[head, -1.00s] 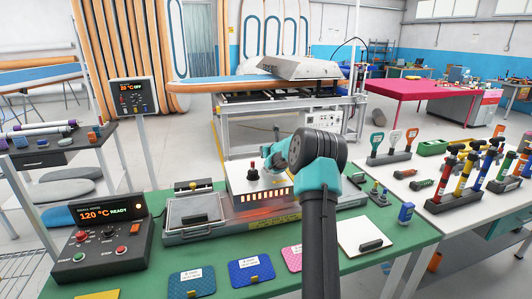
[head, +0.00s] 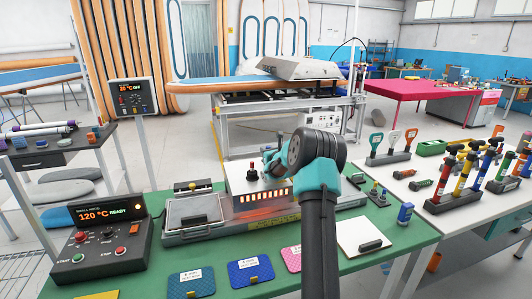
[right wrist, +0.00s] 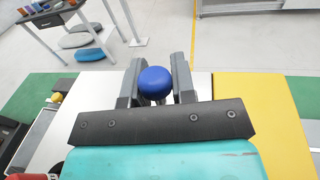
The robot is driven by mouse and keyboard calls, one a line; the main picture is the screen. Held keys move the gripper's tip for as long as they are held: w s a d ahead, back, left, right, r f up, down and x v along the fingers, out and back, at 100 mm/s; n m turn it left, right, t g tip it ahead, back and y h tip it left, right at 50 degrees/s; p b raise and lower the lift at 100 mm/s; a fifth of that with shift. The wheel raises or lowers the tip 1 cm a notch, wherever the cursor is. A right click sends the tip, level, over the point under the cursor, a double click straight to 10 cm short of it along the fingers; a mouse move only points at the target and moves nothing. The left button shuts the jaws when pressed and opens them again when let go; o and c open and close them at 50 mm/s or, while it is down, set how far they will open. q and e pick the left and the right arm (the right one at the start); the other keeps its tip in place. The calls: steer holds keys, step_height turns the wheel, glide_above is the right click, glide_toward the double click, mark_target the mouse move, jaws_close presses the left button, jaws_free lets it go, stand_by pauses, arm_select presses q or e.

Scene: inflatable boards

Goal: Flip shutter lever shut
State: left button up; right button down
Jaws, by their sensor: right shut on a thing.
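My right gripper (right wrist: 155,82) is shut on a blue ball knob (right wrist: 154,79), which sits between its two dark fingers in the right wrist view. The knob appears to top the shutter lever; its stem is hidden. In the head view my right gripper (head: 270,160) is over the right rear of a white heater box (head: 237,187), mostly behind my teal wrist. The box's front has a row of glowing orange slots. A black-and-red knob (head: 252,170) stands on its top, left of the gripper. My left gripper is not in view.
A hinged metal plate unit (head: 193,212) stands left of the heater box on the green bench (head: 130,275). A control box (head: 100,240) reads 120 °C READY. Coloured patches (head: 250,270) lie in front, with a white board (head: 362,235) right of my arm.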

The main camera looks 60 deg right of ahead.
steer(key=shift+a, duration=0.1)
stand_by(0.3)
steer(key=c, duration=0.9)
jaws_free()
steer(key=shift+c, duration=0.2)
steer(key=shift+s, duration=0.15)
steer(key=v, duration=1.7)
steer(key=shift+a+f, duration=0.15)
steer(key=shift+f, duration=0.05)
